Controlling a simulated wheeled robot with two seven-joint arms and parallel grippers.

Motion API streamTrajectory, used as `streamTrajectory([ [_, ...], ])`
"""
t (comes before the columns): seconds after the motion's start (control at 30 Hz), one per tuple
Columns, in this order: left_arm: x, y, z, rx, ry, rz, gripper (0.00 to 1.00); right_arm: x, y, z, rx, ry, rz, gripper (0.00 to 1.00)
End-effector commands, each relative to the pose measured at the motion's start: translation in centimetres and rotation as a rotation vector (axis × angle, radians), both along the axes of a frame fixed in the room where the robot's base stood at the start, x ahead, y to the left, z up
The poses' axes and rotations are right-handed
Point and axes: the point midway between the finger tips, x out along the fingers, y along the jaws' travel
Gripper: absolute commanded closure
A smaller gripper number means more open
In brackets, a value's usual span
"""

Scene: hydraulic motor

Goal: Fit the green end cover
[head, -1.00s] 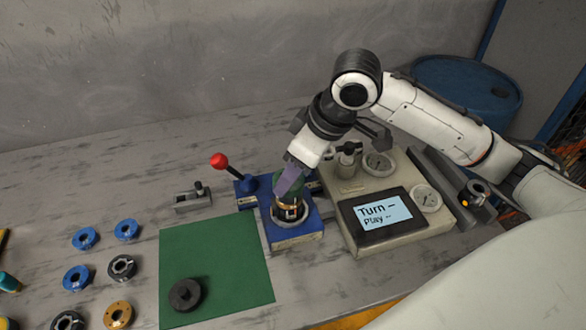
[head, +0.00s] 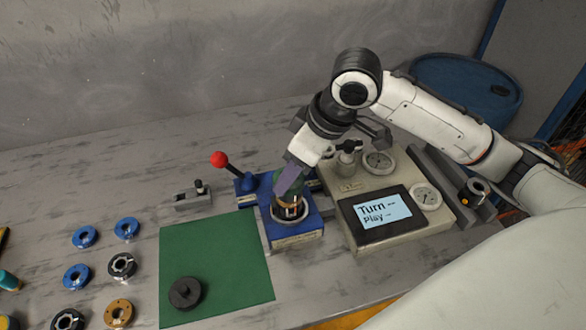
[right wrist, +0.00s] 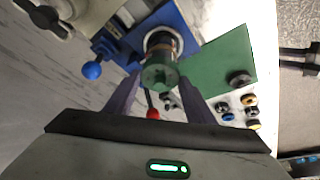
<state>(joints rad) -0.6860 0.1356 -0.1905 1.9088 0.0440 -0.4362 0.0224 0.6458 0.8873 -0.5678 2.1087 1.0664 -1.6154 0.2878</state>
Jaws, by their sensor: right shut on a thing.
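The green end cover (right wrist: 158,76) is between the two purple fingers of my right gripper (head: 288,188), which is shut on it. In the head view the fingers hide much of the green cover (head: 287,178). It is right above the motor (head: 289,208), which stands upright in the blue fixture (head: 296,236). A coppery part of the motor shows just under the cover in the right wrist view. I cannot tell whether the cover is fully seated. My left gripper is not in view.
A red-knobbed lever (head: 219,159) stands left of the fixture. A gauge box with a display (head: 385,211) stands close on the right. A green mat (head: 220,262) holds a black disc (head: 186,293). Several blue, black and orange rings lie farther left.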

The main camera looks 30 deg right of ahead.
Motion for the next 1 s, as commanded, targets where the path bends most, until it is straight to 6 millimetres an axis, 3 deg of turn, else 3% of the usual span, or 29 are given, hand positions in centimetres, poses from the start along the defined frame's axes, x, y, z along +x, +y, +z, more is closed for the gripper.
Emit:
streamTrajectory([
  [0.83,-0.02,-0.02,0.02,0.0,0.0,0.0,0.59,0.05,0.0,-0.83,0.0,-0.002,0.0,0.82],
  [0.87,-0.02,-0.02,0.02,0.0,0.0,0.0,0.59,0.05,0.0,-0.83,0.0,-0.002,0.0,0.47],
  [1.0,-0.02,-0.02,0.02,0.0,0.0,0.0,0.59,0.04,0.0,-0.84,0.0,-0.002,0.0,0.29],
])
